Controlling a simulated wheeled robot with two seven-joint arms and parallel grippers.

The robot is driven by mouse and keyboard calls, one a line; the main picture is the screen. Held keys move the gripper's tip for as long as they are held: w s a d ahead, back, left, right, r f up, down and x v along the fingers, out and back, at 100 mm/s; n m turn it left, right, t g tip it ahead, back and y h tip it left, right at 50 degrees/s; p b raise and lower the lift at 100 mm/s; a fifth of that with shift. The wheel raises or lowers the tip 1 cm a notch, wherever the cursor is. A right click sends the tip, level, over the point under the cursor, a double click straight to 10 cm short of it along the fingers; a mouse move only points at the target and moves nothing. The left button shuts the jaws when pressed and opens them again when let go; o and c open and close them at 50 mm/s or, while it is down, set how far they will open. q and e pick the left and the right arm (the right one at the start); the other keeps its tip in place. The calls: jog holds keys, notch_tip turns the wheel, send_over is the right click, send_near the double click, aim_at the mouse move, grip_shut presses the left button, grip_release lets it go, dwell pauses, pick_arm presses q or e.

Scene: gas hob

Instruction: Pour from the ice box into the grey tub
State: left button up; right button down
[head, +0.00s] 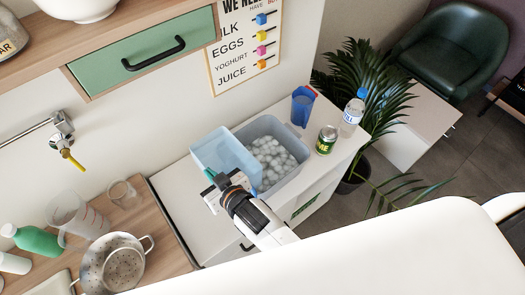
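The light blue ice box (224,149) is tilted over the left side of the grey tub, with a broad plain face towards me. Its inside is hidden. The grey tub (294,173) stands on the white counter and holds many white lumps of ice (271,157). My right gripper (213,178) is at the near side of the ice box and appears shut on it; the contact is partly hidden by the gripper itself. My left gripper is not in view.
A colander (113,265), measuring jug (78,216) and glass (122,192) stand on the wooden worktop at left. White counter is free left of the ice box.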

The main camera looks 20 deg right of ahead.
jog(key=shift+r+p, duration=0.75)
jog(key=shift+r, duration=1.35)
